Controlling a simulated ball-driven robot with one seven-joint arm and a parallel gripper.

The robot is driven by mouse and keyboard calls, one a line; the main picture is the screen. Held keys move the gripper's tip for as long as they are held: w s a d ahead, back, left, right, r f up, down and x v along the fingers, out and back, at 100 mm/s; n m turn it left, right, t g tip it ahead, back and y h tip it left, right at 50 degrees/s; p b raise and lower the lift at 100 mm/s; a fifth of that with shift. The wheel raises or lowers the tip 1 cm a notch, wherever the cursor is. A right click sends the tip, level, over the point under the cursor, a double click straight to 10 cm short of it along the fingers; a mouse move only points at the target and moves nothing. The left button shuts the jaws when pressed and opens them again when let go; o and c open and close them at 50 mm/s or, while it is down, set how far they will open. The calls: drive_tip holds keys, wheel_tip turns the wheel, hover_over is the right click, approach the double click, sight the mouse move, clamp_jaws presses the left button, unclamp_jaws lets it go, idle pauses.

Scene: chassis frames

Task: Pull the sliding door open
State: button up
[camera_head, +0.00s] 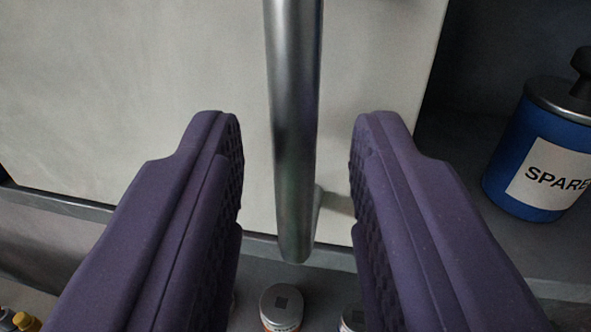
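The sliding door (140,100) is a pale grey-white panel filling the upper left and middle of the view. Its right edge shows beside a dark opening. A vertical metal bar handle (294,120) stands on the door near that edge, with its lower end and a mount in view. My gripper (298,135) is open, with purple fingers on either side of the handle in the picture. A gap shows between each finger and the bar, so neither appears to touch it. The handle's upper end is out of view.
Right of the door, a blue canister (540,150) with a white label reading "SPARE" stands inside the dark compartment. Small yellow-capped items (22,321) sit at the bottom left.

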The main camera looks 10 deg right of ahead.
drive_tip(key=s, duration=0.3)
drive_tip(key=s+b, duration=0.1)
drive_tip(key=s, duration=0.1)
drive_tip(key=shift+a, duration=0.25)
drive_tip(key=s+d+f+g+y+b, duration=0.1)
drive_tip(key=s+d+f+b, duration=0.4)
drive_tip(key=b, duration=1.4)
drive_tip(key=s+d+f+n+g+y+b, duration=0.1)
drive_tip(key=s+d+f+b, duration=0.4)
drive_tip(key=s+d+b, duration=0.5)
drive_tip(key=d+b, duration=0.3)
drive_tip(key=b, duration=0.6)
drive_tip(key=shift+s, duration=0.2)
